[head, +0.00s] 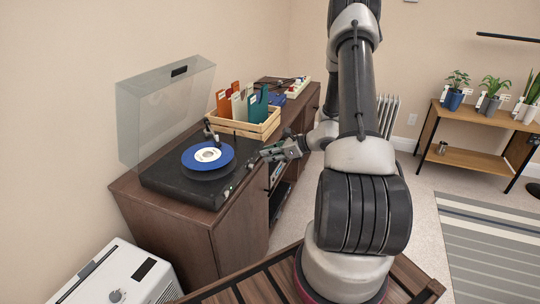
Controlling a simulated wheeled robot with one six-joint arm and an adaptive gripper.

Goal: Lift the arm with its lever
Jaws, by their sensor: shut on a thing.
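The black turntable (182,190) sits on the brown cabinet with a blue record (225,153) with a white label on it. A dark tonearm part (208,131) shows at the far edge of the record; I cannot tell whether the stylus touches the record. My gripper (264,153) is at the turntable's right back corner, coming in from the right. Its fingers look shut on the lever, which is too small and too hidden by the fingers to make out. The clear lid (160,108) stands open behind the turntable.
A wooden crate (262,132) of colourful record sleeves stands just behind the turntable, close to my gripper. The brown cabinet (175,235) has open shelves on its right side. A white appliance (115,278) is at the lower left. A plant shelf (465,158) is far right.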

